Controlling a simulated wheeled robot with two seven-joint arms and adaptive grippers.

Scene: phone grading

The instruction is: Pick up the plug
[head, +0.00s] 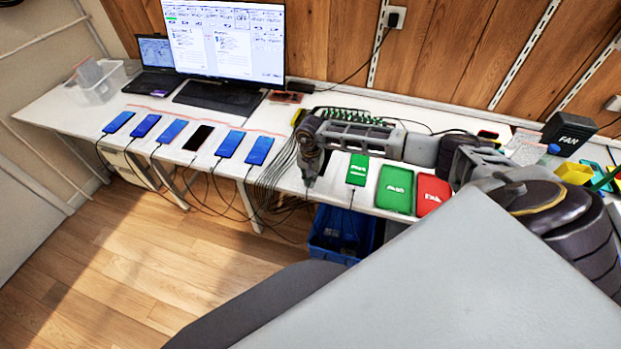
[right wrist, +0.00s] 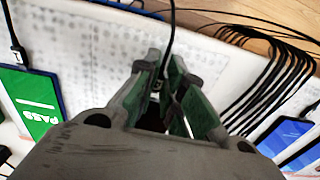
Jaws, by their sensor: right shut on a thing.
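My right gripper (head: 309,180) points down at the front edge of the white table, between the row of blue phones and the green PASS phone (head: 357,169). In the right wrist view the green-padded fingers (right wrist: 172,100) are closed around a small dark plug (right wrist: 156,86). Its black cable (right wrist: 171,30) runs up out of the fingers. The plug is mostly hidden by the fingers, and in the head view I cannot make it out. The PASS phone also shows in the wrist view (right wrist: 38,108), with its own cable attached. My left gripper is not in view.
Several blue-screened phones (head: 173,131) and a dark-screened one (head: 198,138) lie along the table with cables hanging off the edge. A bundle of black cables (head: 275,172) hangs beside my gripper. A green tray (head: 394,189) and a red tray (head: 432,194) lie to the right. A blue bin (head: 335,235) stands below.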

